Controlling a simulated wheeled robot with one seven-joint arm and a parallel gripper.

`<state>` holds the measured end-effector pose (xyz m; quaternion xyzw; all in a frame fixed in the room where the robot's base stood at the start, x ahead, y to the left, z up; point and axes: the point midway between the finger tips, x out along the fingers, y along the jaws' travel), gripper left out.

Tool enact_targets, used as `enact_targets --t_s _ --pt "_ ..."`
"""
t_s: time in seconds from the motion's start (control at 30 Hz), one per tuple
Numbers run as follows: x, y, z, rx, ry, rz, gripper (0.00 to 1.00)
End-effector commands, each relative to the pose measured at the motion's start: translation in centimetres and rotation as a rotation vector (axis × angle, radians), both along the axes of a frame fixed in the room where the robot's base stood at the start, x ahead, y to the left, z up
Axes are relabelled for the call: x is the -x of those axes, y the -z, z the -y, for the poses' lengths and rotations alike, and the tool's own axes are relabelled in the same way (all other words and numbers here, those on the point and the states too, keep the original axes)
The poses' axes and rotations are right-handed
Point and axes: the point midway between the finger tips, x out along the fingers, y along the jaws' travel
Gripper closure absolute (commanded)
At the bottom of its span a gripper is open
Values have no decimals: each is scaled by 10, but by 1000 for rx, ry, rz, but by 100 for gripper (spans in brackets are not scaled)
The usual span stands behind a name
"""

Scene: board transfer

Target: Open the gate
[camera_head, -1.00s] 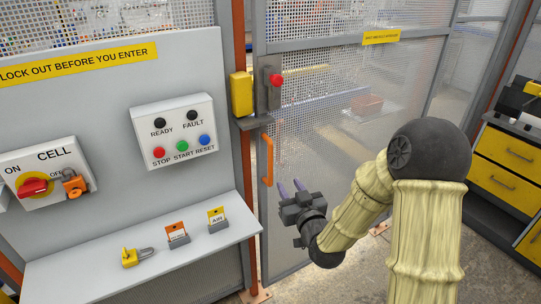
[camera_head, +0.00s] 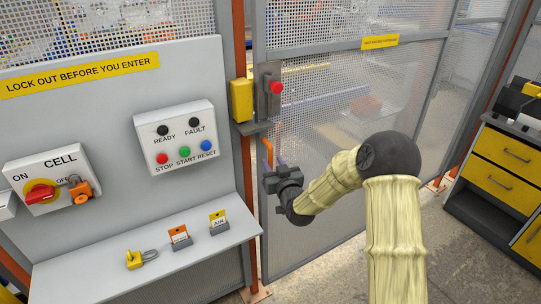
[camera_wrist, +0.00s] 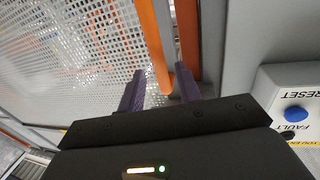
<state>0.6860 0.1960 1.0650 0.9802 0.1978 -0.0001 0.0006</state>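The gate (camera_head: 350,120) is a grey-framed mesh panel and stands shut against the orange post (camera_head: 239,40). Its orange handle (camera_head: 267,148) is a vertical bar near the gate's left edge, its lower part hidden behind my gripper in the head view. My gripper (camera_head: 273,161) is at the handle. In the wrist view my gripper (camera_wrist: 160,72) has its two purple fingers apart, with the orange handle (camera_wrist: 150,35) showing between them. I cannot tell whether either finger touches it.
A yellow box (camera_head: 241,100) and a grey switch with a red knob (camera_head: 275,88) sit above the handle. Left is a grey panel with a button box (camera_head: 180,135), a red cell switch (camera_head: 40,190) with an orange padlock (camera_head: 81,191), and a shelf (camera_head: 150,275). A yellow-drawer cabinet (camera_head: 505,165) stands right.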

Motion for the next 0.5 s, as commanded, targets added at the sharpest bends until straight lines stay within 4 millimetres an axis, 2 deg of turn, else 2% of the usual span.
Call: enact_targets --t_s 0.23,0.5 --pt "-29 -1 -13 0 0 1 66" --pt "-37 0 -16 0 0 0 66"
